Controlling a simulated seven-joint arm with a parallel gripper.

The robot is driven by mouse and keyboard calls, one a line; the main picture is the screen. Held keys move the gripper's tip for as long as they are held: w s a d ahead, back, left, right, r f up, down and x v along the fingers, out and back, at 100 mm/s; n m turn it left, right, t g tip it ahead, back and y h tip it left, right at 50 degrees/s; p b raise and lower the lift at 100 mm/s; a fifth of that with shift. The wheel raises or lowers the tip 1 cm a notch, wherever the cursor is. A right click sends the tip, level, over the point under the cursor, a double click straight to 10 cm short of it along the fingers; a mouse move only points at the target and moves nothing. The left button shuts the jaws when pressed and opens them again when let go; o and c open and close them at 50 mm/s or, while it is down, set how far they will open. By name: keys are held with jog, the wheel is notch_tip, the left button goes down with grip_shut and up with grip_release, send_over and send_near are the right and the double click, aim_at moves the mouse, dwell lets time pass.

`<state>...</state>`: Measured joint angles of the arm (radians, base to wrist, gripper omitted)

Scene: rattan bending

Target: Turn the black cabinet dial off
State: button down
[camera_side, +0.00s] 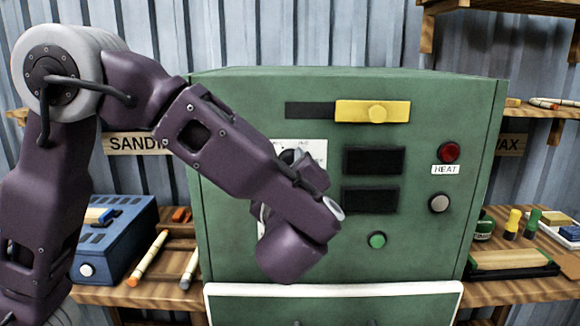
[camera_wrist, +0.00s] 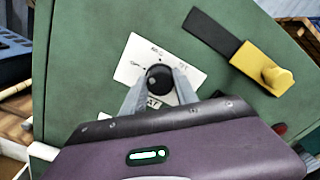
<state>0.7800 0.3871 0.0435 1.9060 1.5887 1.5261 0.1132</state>
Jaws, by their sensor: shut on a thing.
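The black dial (camera_wrist: 159,80) sits on a white label plate (camera_wrist: 136,48) on the front of the green cabinet (camera_side: 430,120). In the wrist view my gripper (camera_wrist: 158,84) has one grey finger on each side of the dial, shut on it. The printed words around the dial are too small to read surely. In the side view my wrist covers most of the dial and plate; part of the plate (camera_side: 316,150) shows beside my arm.
The cabinet front also has a yellow slider (camera_side: 373,111), two dark panels (camera_side: 374,161), a red button (camera_side: 448,152) marked HEAT, a grey knob (camera_side: 439,203) and a green button (camera_side: 377,240). A blue box (camera_side: 115,240) stands left of the cabinet. A white-edged panel (camera_side: 335,290) lies below.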

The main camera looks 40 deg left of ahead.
jog(key=shift+n, duration=0.4)
jog(key=c, duration=0.9)
grip_release()
jog(key=shift+c, duration=0.2)
jog(key=v, duration=0.7)
